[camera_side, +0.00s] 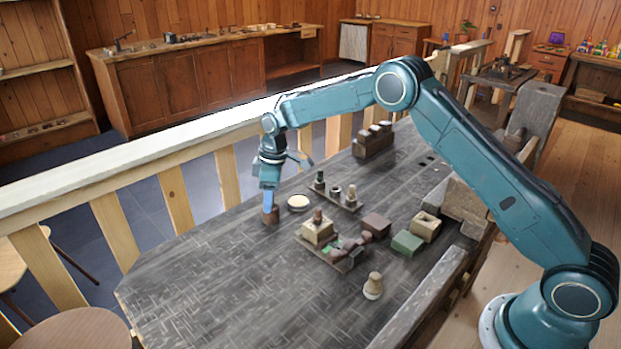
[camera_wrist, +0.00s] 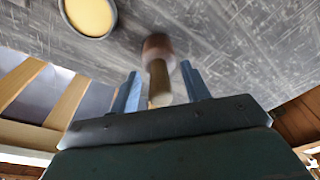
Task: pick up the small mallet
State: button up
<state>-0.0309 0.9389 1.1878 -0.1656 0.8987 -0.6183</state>
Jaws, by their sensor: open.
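The small mallet (camera_side: 271,217) stands on the dark table near its far railing side, head down. In the wrist view its reddish-brown head (camera_wrist: 157,44) rests on the table and its paler handle (camera_wrist: 159,82) points up toward my gripper (camera_wrist: 159,70). My gripper (camera_side: 269,203) is open and points down over the mallet in the side view. There the fingers hide most of the handle.
A round cream-filled dish (camera_side: 299,202) sits just right of the mallet. A rack with small spools (camera_side: 337,193), a tray of blocks (camera_side: 331,250), a green box (camera_side: 407,243) and a lone turned piece (camera_side: 373,287) stand farther right. The table's left front is clear.

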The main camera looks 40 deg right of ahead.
jog(key=shift+f, duration=0.2)
jog(key=shift+c, duration=0.5)
grip_shut()
jog(key=shift+r, duration=0.15)
notch_tip(320, 180, up, 10)
jog(key=shift+f, duration=0.1)
dwell(0.4)
dwell(0.5)
